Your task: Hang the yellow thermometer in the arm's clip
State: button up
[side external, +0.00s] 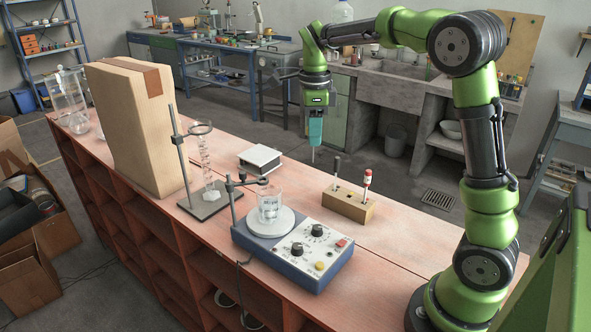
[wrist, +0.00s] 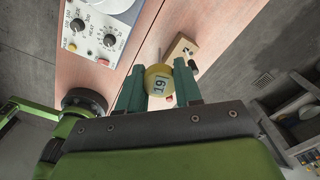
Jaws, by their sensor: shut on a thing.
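My gripper (wrist: 160,88) is shut on the yellow thermometer (wrist: 158,79), whose round yellow head, marked with a number, sits between the teal fingers. In the side view my gripper (side external: 315,132) is high above the bench, behind the hotplate, with the thin stem (side external: 314,155) hanging down; the yellow head is hidden by the fingers there. The clip arm (side external: 250,181) reaches out from a rod at the left of the blue hotplate (side external: 313,254), above a glass beaker (side external: 270,204) on its round plate. The clip is to the left of and below my gripper.
A wooden block (side external: 348,205) with two upright sticks, one red-and-white topped, stands right of the hotplate. A ring stand (side external: 204,203) with a tall glass cylinder, a white-topped box (side external: 260,159) and a tall carton (side external: 136,128) stand to the left. Free bench lies between box and block.

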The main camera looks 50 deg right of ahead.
jog(key=w+a+r+n, duration=0.1)
jog(key=w+a+n, duration=0.2)
jog(key=a, duration=1)
jog(key=shift+w, duration=0.6)
jog(key=shift+f, duration=0.95)
notch_tip(320, 180, down, 6)
dwell(1.5)
jog(key=shift+f, duration=0.1)
jog(key=o, duration=1.5)
